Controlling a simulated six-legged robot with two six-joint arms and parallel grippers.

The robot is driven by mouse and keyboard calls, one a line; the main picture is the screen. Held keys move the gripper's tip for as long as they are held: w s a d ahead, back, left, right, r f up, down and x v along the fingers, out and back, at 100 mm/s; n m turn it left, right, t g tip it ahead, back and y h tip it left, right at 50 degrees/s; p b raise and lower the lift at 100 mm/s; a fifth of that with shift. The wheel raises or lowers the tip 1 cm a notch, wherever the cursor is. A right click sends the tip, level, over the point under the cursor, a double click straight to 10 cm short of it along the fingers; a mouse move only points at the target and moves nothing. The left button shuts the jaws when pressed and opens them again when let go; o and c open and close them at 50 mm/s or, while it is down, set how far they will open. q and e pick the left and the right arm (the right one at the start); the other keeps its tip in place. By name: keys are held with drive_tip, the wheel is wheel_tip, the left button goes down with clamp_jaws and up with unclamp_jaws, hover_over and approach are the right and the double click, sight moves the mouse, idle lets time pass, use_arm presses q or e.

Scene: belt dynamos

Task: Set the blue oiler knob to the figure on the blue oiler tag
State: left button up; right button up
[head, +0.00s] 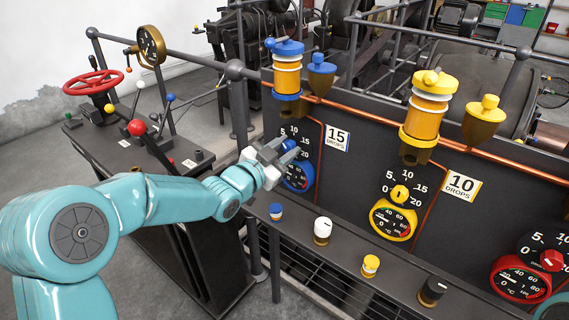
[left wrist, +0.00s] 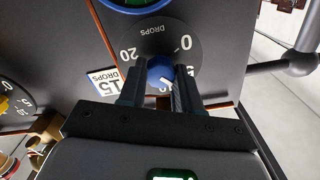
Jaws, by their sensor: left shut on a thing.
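The blue oiler knob (head: 289,145) sits on a dark dial on the panel, under the blue-capped oiler (head: 287,75). The blue oiler tag (head: 336,138) beside the dial reads 15 DROPS. My left gripper (head: 277,152) is shut on the blue knob. In the left wrist view the knob (left wrist: 160,70) is between the two fingers of my left gripper (left wrist: 159,88), and the dial appears upside down. A pale mark shows on the knob, but its exact reading is unclear. Part of the dial is hidden by the gripper. My right gripper is not in view.
A blue-ringed gauge (head: 298,175) sits just below the dial. A yellow oiler (head: 427,110) with its dial and 10 DROPS tag (head: 462,185) stands to the right. A ledge in front carries small capped pots, including a white one (head: 322,231). A copper pipe (head: 380,120) crosses above.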

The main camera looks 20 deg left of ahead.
use_arm(q)
drive_tip(key=m+b, duration=0.2)
drive_tip(key=b, duration=0.1)
drive_tip(key=m+b, duration=0.3)
drive_tip(key=b, duration=0.1)
drive_tip(key=m+b, duration=0.3)
drive_tip(key=shift+f, duration=0.3)
drive_tip(key=shift+m+b, duration=0.9)
drive_tip(key=shift+m, duration=0.1)
drive_tip(key=m+b, duration=0.2)
drive_tip(key=m, duration=0.2)
drive_tip(key=shift+m+b, duration=0.3)
drive_tip(key=shift+b, duration=0.1)
drive_tip(key=m+b, duration=0.2)
drive_tip(key=m, duration=0.3)
drive_tip(key=shift+r, duration=0.15)
drive_tip(key=shift+m, duration=0.3)
drive_tip(key=o, duration=1)
drive_tip(key=shift+o, duration=0.2)
